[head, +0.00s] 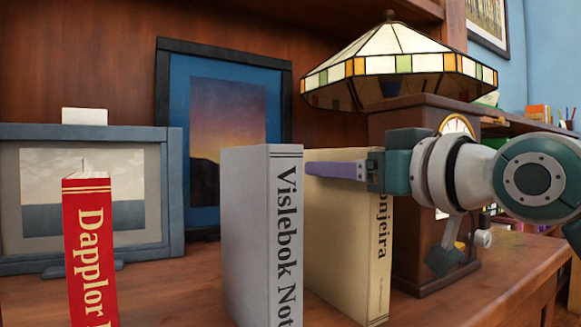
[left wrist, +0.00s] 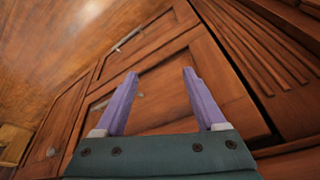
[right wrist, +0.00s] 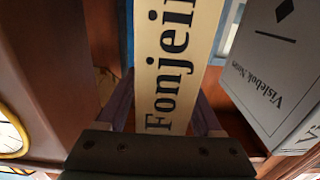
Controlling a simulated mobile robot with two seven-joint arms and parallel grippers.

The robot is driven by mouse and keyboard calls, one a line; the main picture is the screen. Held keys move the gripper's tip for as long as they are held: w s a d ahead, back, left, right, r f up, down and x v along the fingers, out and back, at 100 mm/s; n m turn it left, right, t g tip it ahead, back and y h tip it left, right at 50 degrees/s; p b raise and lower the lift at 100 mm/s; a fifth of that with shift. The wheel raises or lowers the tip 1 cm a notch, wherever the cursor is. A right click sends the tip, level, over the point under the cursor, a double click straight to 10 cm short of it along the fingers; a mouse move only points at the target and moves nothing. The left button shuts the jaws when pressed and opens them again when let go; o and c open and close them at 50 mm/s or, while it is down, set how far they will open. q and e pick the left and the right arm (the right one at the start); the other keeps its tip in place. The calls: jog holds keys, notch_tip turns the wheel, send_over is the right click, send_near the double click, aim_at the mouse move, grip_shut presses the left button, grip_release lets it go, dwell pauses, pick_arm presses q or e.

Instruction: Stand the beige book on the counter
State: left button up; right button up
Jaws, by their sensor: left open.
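The beige book (head: 345,235) stands upright on the wooden counter (head: 180,292), its spine lettering partly covered by my right gripper in the head view. My right gripper (head: 335,168) reaches in from the right near the book's top. One purple finger lies along the beige book's left face. In the right wrist view, the beige book (right wrist: 180,50) sits between both fingers, which look close against its sides. The book's base appears to touch the counter. My left gripper (left wrist: 160,78) is open and empty, facing wooden cabinet doors in the left wrist view.
A grey book (head: 262,240) stands just left of the beige one, with a narrow gap. A red book (head: 90,250) stands further left. Framed pictures (head: 105,245) (head: 225,75) lean behind. A clock (head: 400,200) and stained-glass lamp (head: 400,65) stand at right.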

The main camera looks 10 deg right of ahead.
jog(key=shift+o, duration=0.2)
jog(key=p+v, duration=0.2)
jog(key=v, duration=1)
jog(key=s+f+m+g+h, duration=0.1)
jog(key=s+f+g+h, duration=0.15)
jog(key=f, duration=0.55)
jog(key=s+f+g+h, duration=0.1)
jog(key=s+f+g, duration=0.3)
jog(key=f, duration=0.4)
jog(key=s+f+m+g+h, duration=0.1)
jog(key=s+f+g+h, duration=0.1)
jog(key=s+f+g, duration=0.5)
jog(key=s+f, duration=0.4)
jog(key=s, duration=0.4)
jog(key=shift+a, duration=0.35)
jog(key=shift+h, duration=0.25)
